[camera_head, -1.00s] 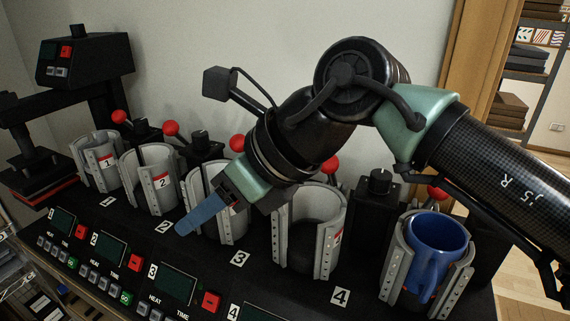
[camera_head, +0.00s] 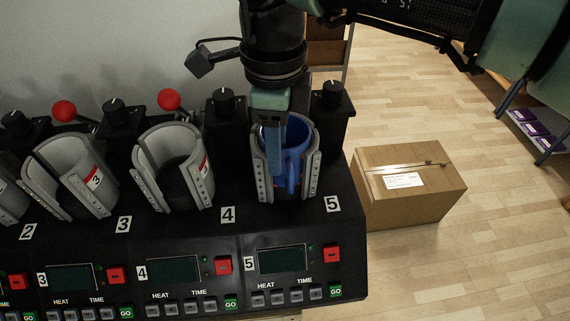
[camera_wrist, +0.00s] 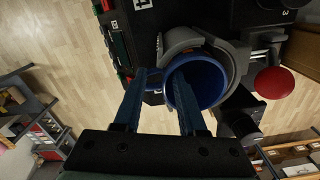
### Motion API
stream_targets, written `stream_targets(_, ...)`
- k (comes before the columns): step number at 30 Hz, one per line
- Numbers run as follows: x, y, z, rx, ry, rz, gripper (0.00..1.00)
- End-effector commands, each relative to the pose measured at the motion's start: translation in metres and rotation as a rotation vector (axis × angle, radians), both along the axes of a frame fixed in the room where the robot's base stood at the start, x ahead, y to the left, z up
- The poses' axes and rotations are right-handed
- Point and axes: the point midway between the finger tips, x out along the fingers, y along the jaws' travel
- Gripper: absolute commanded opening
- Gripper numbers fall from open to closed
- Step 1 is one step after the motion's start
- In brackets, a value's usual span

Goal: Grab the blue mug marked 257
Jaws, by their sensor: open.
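The blue mug (camera_head: 297,150) stands upright in the grey clamp (camera_head: 312,176) of station 5, its handle toward the front. No number can be read on it. In the wrist view the mug (camera_wrist: 216,76) shows its open top, with the grey clamp (camera_wrist: 188,38) curving round it. My gripper (camera_head: 275,165) is open and points down at the mug's left front side in the head view. In the wrist view my gripper (camera_wrist: 158,78) has one blue finger outside the mug and the other overlapping its opening. I cannot tell whether either finger touches it.
An empty clamp (camera_head: 150,176) at station 4 and another clamp (camera_head: 58,182) at station 3 stand to the left. A black knob post (camera_head: 332,100) stands close behind the mug.

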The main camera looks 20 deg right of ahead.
Motion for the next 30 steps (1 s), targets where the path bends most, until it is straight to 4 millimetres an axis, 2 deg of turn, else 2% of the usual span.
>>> stream_targets(1,0.0,0.0,-0.009,0.001,-0.001,0.0,0.41)
stream_targets(7,0.001,-0.001,-0.021,0.002,0.0,0.0,0.41)
stream_targets(15,0.005,-0.005,-0.061,0.003,0.001,0.001,0.41)
stream_targets(23,0.005,-0.005,-0.061,0.002,-0.001,0.001,0.41)
stream_targets(30,0.005,-0.005,-0.061,0.002,-0.001,0.001,0.0)
